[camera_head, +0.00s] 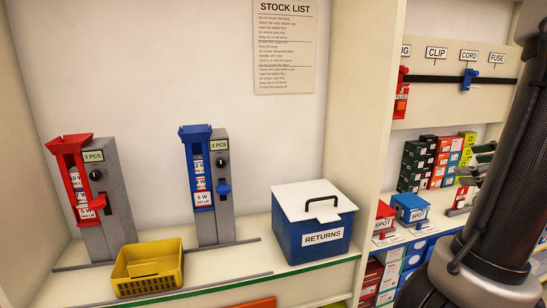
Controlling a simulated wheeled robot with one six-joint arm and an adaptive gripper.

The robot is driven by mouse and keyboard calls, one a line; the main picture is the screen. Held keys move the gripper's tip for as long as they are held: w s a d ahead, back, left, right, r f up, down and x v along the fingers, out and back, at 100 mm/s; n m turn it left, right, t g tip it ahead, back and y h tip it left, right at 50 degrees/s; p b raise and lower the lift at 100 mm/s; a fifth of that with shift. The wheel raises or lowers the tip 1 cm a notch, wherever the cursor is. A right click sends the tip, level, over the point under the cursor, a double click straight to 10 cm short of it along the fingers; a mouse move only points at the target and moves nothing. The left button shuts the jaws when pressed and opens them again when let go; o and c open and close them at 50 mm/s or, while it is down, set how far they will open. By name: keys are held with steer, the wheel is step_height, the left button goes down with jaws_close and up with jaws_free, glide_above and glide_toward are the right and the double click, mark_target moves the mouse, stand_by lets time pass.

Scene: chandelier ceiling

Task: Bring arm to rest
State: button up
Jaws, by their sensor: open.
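My arm (505,170) shows at the right edge as a thick dark link rising from a pale rounded joint at the lower right. It slants up and out of the frame at the top right.
The shelf holds a red dispenser (68,155), a blue dispenser (196,150), a yellow basket (133,285) and a blue returns box (302,241) with a white lid. An upright panel (365,100) separates them from stacked small boxes (415,165) near my arm.

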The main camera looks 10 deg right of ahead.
steer(key=s+a+f+n+g, duration=0.3)
steer(key=s+a+n+g, duration=0.2)
steer(key=a+n, duration=0.3)
steer(key=s+a+f+n+g, duration=0.35)
steer(key=a+n+g, duration=0.2)
steer(key=n, duration=0.35)
steer(key=w+a+r+n+t+h, duration=0.1)
steer(key=a+r+n, duration=0.4)
steer(key=a+n, duration=0.5)
steer(key=shift+w+a+r+n+t+h, duration=0.2)
steer(key=shift+w+a+n+t+h, duration=0.15)
steer(key=shift+n+t+h, duration=0.4)
